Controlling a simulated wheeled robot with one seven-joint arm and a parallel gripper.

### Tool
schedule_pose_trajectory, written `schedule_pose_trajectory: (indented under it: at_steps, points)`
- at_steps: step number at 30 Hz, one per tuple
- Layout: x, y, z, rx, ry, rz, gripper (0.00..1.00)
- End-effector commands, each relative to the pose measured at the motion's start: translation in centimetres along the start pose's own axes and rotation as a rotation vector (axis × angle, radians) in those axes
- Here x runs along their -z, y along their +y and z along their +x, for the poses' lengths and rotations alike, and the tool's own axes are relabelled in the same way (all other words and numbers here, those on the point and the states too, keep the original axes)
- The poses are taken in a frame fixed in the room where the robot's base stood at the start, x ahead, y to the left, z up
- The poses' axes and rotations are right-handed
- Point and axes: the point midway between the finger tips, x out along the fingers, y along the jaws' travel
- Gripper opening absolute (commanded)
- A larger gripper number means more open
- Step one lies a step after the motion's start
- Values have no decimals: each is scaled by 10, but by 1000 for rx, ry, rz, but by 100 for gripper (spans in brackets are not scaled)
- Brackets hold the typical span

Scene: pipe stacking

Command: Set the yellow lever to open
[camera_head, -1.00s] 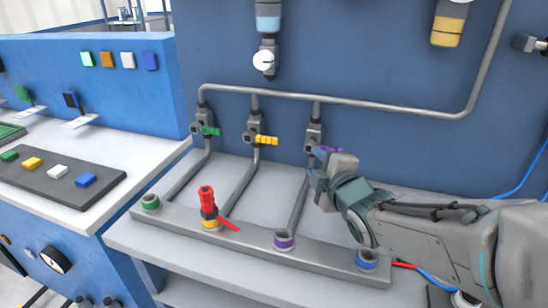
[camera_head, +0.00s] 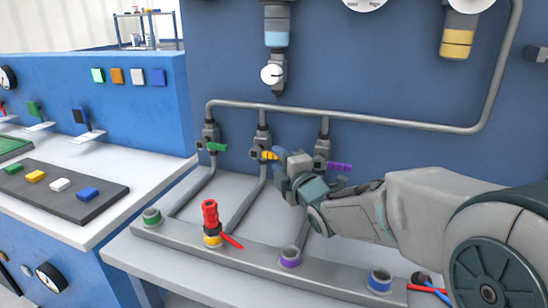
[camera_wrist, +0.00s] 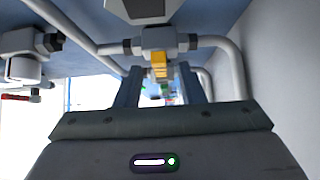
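The yellow lever (camera_head: 267,155) sits on the middle valve (camera_head: 262,138) of the pipe rack and sticks out to the right in the head view. My gripper (camera_head: 281,160) is right at the lever's free end and hides its tip. In the wrist view the yellow lever (camera_wrist: 159,68) shows between the two fingers of my gripper (camera_wrist: 158,88). The fingers stand apart with a gap on both sides of the lever, so the gripper looks open and not closed on it.
A green lever (camera_head: 216,147) is on the left valve, and a purple lever (camera_head: 339,166) is close to my gripper on the right. A red-handled piece (camera_head: 210,215) stands on the yellow-ringed socket below. A pipe (camera_head: 400,120) runs along the blue wall above.

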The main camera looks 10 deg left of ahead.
Motion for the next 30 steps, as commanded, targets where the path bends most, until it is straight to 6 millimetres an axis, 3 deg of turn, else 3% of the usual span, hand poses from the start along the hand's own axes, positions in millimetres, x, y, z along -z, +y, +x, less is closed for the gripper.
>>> schedule_pose_trajectory:
  at_steps: [7,18,19,22,23,30]
  points:
    - [0,-1,28,1,0,0,35]
    - [0,0,33,1,-1,1,35]
    - [0,0,33,1,-1,1,33]
    - [0,0,33,1,-1,1,5]
    - [0,0,33,1,-1,1,0]
    - [0,1,33,5,0,-4,0]
